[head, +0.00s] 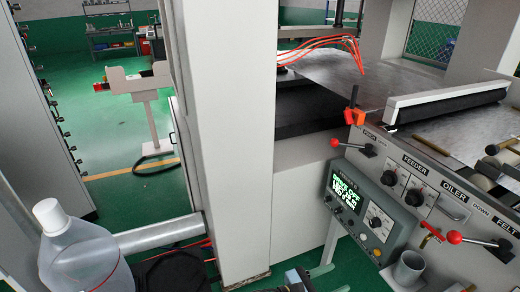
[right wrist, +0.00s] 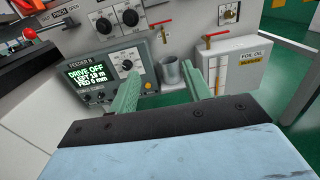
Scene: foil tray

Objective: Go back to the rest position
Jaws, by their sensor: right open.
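My right gripper (head: 332,277) shows at the bottom edge of the head view, with pale green fingers low in front of the machine. In the right wrist view the right gripper (right wrist: 165,88) has its two green fingers spread apart with nothing between them. It points at the machine front, near a grey cup (right wrist: 172,72) and the feeder control box (right wrist: 118,68). Whether it is clear of the cup is hard to judge, but I see no contact. My left gripper is not in either view.
The control box (head: 360,212) and the cup (head: 408,268) stick out from the machine front. Red-knobbed levers (head: 352,146) project above. A pale column (head: 222,130) stands at centre. A clear bottle (head: 82,258) stands lower left. A foil oil box (right wrist: 235,70) is on the right. Green floor (head: 75,90) is open behind.

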